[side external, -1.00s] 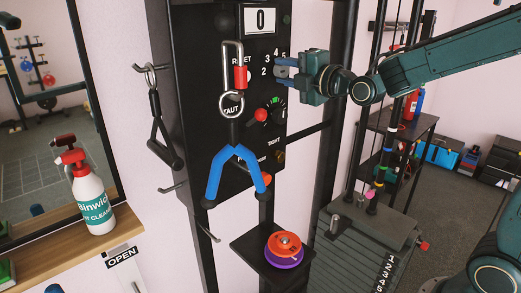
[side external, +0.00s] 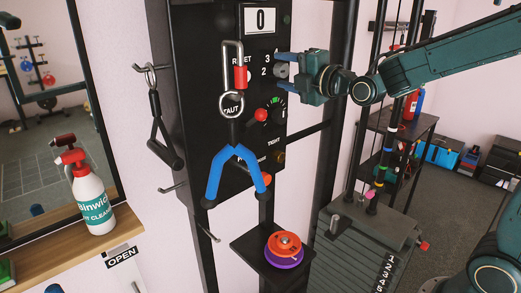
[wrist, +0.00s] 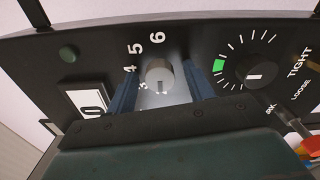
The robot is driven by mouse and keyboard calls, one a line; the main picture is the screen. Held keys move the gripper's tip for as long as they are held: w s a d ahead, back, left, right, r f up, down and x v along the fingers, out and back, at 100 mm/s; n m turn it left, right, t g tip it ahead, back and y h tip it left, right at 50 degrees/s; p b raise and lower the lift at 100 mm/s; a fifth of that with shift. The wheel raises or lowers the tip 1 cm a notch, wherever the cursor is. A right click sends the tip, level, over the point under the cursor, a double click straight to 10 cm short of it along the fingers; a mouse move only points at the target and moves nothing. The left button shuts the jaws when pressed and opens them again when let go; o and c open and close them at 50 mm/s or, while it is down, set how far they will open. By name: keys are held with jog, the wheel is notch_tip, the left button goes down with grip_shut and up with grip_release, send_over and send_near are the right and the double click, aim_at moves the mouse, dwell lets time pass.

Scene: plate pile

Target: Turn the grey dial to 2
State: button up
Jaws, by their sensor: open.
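The small round grey dial (side external: 282,71) sits on the black panel, to the right of its printed numbers. It also shows in the wrist view (wrist: 159,74), with a dark mark on its lower side. The numbers 6, 5 and 4 are readable there; lower ones are partly hidden, so I cannot tell which number the mark meets. My gripper (side external: 283,68) is open at the panel, one finger on each side of the dial. In the wrist view, the blue fingers (wrist: 161,88) flank the dial with gaps, gripping nothing.
A display (side external: 260,20) above reads 0. A larger black knob (wrist: 254,73) with a tick scale is beside the dial. A red ball-ended lever (side external: 261,115), a carabiner (side external: 233,65) and a blue-handled grip (side external: 236,170) are close by.

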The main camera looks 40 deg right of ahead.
jog(key=shift+s, duration=0.15)
jog(key=s, duration=1.3)
jog(key=shift+s, duration=0.25)
dwell(0.3)
jog(key=s+a+f+m+g, duration=0.1)
jog(key=s+f+m+g, duration=0.5)
jog(key=s+m, duration=0.3)
jog(key=s+a+f+m+g, duration=0.1)
jog(key=s+f+m+g, duration=0.5)
jog(key=s+m, duration=0.3)
jog(key=shift+a+m, duration=0.2)
jog(key=shift+m, duration=0.8)
